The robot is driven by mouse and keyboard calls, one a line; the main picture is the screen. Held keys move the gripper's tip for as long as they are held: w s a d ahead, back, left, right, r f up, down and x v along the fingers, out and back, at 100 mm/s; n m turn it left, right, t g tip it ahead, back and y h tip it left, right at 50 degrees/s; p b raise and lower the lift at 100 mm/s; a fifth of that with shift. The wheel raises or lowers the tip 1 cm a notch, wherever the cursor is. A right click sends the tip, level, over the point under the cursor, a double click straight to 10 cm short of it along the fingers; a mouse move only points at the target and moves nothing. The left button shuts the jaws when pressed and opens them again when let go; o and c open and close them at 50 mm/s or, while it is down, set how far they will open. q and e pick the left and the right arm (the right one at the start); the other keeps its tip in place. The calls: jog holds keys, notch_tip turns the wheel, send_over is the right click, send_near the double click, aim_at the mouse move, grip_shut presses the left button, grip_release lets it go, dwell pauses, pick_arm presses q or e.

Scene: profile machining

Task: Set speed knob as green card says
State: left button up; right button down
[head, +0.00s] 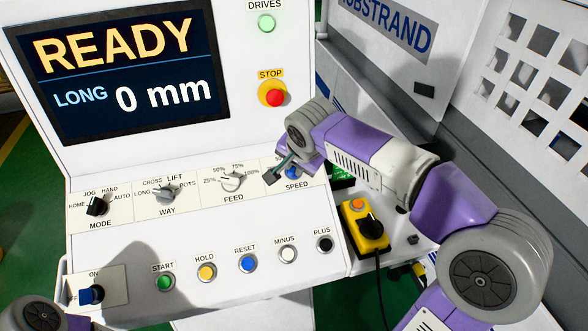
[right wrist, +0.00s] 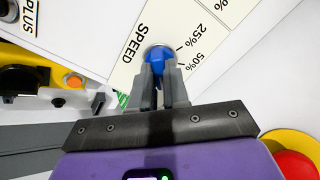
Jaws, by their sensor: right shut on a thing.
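The blue speed knob (head: 292,173) sits on the panel above the SPEED label, mostly covered by my right gripper (head: 280,171) in the head view. In the right wrist view the knob (right wrist: 158,54) is between the two grey fingertips of my right gripper (right wrist: 160,72), which are shut on it. The 25% and 50% marks show beside it; I cannot read its pointer. Something green (head: 343,178), perhaps the green card, shows partly behind my right arm; its text is not readable. My left gripper is out of view; only part of my left arm shows at the lower left.
The feed knob (head: 232,182) stands left of the speed knob. The red stop button (head: 273,96) is above. A yellow box (head: 364,226) with an orange button stands right of the panel. Push buttons line the lower panel. The screen (head: 112,65) reads READY, LONG 0 mm.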

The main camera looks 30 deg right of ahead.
jog(key=shift+f+m+b, duration=0.15)
jog(key=shift+m+b, duration=0.55)
jog(key=shift+m, duration=0.4)
jog(key=shift+m+b, duration=0.3)
jog(key=shift+m, duration=0.7)
jog(key=c, duration=1)
grip_release()
jog(key=shift+r, duration=0.25)
jog(key=p+v, duration=0.3)
jog(key=v, duration=0.3)
jog(key=shift+s+r+p, duration=0.3)
jog(key=shift+r+p, duration=0.05)
jog(key=shift+p, duration=0.05)
